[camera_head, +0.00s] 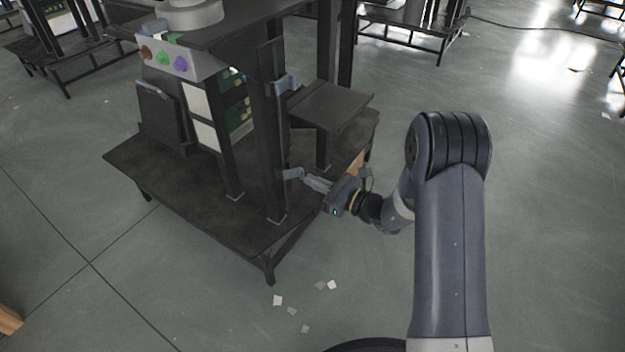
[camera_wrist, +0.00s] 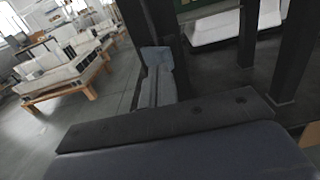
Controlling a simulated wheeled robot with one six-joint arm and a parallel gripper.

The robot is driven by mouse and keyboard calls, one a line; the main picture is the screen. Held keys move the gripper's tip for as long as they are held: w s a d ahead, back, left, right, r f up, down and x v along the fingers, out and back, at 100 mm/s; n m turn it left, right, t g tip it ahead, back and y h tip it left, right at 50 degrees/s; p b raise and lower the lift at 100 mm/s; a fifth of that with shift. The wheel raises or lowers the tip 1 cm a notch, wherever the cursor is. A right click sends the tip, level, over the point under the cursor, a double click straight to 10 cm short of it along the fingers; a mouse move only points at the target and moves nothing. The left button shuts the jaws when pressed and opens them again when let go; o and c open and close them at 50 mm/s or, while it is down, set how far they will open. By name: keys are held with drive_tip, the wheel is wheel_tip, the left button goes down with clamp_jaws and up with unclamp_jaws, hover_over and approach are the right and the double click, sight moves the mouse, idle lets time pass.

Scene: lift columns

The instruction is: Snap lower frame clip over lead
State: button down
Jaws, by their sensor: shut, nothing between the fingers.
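A dark upright post stands at the front of the black bench. The lower frame clip (camera_head: 291,174), a small blue-grey piece, sticks out from the post low down. My gripper (camera_head: 307,180) is shut and empty, with its fingertips at the clip's outer end; I cannot tell whether they touch. In the wrist view the shut fingers (camera_wrist: 153,93) point at a wider blue-grey piece (camera_wrist: 157,56), which looks like the clip, beside the dark post. I cannot clearly make out the lead, nor whether the clip is closed over it.
A similar upper clip (camera_head: 283,85) sits higher on the same post. A dark shelf (camera_head: 332,105) juts out right of the post, above my gripper. A panel with coloured buttons (camera_head: 165,58) is at the left. Paper scraps (camera_head: 278,300) lie on open floor in front.

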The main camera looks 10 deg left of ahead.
drive_tip(key=v, duration=0.5)
drive_tip(key=shift+d, duration=0.4)
drive_tip(key=shift+a, duration=0.1)
drive_tip(key=shift+x, duration=3.15)
